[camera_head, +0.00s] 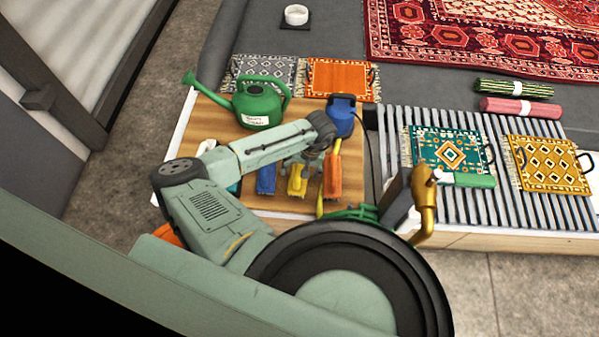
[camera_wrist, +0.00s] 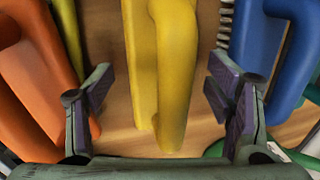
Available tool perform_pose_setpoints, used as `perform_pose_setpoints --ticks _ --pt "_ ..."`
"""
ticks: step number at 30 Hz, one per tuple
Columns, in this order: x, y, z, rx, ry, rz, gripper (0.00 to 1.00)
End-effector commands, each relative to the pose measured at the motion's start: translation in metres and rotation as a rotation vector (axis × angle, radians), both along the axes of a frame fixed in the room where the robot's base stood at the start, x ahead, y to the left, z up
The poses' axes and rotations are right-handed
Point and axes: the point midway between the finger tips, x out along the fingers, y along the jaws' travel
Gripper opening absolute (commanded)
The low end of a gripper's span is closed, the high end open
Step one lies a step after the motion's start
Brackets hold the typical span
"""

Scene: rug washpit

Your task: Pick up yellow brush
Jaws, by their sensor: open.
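The yellow brush (camera_head: 297,180) lies on the wooden board, between a blue brush on its left and an orange brush on its right in the head view. In the wrist view the yellow brush (camera_wrist: 172,75) stands between my two fingers, its rounded handle end toward my palm. My gripper (camera_wrist: 163,100) is open, with clear gaps between each finger pad and the yellow brush. In the head view my gripper (camera_head: 303,165) is over the yellow brush and hides part of it.
The orange brush (camera_wrist: 32,75) and blue brush (camera_wrist: 290,50) flank the fingers closely. A green watering can (camera_head: 258,105) and blue canister (camera_head: 341,113) stand behind on the wooden board (camera_head: 205,125). A slatted rack (camera_head: 520,208) holding small rugs is to the right.

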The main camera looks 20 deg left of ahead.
Motion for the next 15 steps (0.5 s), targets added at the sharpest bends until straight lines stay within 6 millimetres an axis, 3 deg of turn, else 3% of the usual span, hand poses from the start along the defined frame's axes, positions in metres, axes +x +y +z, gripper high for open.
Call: perform_pose_setpoints --ticks 10,15 --pt "-0.0002 0.0011 -0.0086 -0.001 -0.001 -0.001 0.73" --pt "-0.0003 0.0011 -0.0085 -0.001 -0.001 -0.001 0.61"
